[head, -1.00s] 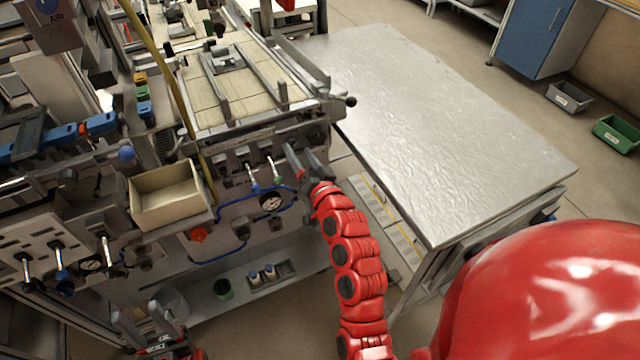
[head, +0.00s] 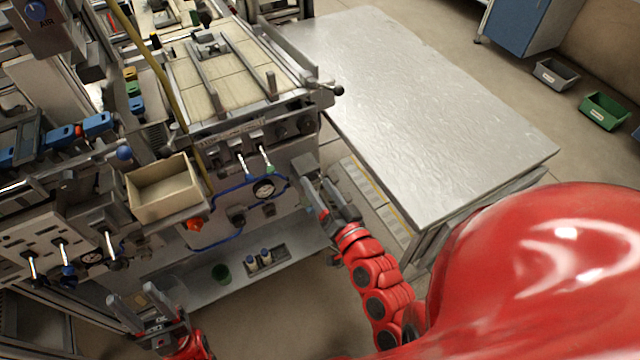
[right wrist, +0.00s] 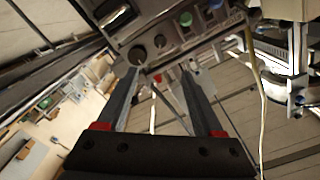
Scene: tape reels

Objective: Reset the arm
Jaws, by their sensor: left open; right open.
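My right gripper (head: 326,190) is at the end of the red arm in the middle of the head view. It is open and empty, in front of the machine's lower front panel and left of the metal table. In the right wrist view its two fingers (right wrist: 160,75) stand apart with nothing between them, and a panel with knobs shows beyond them. My left gripper (head: 140,302) is at the lower left of the head view. It is open and empty, low in front of the machine.
The machine (head: 225,125) with levers, a gauge (head: 263,190) and blue hoses fills the left. A beige open box (head: 163,190) is fixed at its front. A bare metal table (head: 420,110) stands to the right. Grey (head: 556,74) and green (head: 604,110) bins lie on the floor beyond.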

